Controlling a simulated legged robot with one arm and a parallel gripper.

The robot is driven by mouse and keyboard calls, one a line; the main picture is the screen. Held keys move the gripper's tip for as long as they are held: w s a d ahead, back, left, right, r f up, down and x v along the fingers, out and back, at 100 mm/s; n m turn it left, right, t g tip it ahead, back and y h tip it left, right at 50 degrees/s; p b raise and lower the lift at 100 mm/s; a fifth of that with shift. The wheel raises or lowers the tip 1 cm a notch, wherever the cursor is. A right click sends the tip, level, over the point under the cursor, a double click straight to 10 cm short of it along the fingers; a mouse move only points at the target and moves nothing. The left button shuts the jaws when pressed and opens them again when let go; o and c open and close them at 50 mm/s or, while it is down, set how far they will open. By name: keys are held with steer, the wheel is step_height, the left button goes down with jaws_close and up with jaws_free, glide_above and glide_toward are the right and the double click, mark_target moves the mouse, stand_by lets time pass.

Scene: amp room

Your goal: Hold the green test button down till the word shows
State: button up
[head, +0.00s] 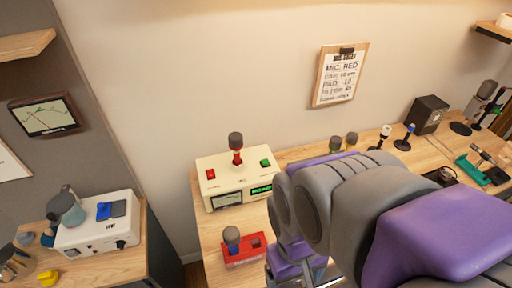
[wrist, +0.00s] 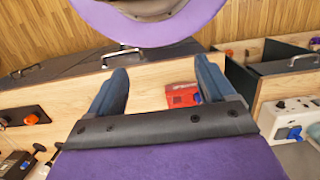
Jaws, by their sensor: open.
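The green button (head: 265,163) sits on the top right of a cream tester box (head: 222,168). A red button (head: 210,174) is on its left, and a red microphone (head: 237,150) stands upright between them. The box's front has a needle meter (head: 227,199) and a small display (head: 261,190) lit with green letters, too small to read surely. My gripper (wrist: 162,80) is open and empty in the wrist view, apart from the button. In the head view my arm hides most of it. The tester box is not clearly seen in the wrist view.
A red holder (head: 245,249) with a grey-headed microphone stands in front of the tester; it also shows beyond my fingers in the wrist view (wrist: 183,95). A clipboard (head: 340,75) hangs above. A white box (head: 97,222) stands on the left bench. Several microphones stand at right.

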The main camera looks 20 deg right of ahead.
steer(key=shift+c, duration=0.4)
jaws_close()
stand_by(0.5)
stand_by(0.9)
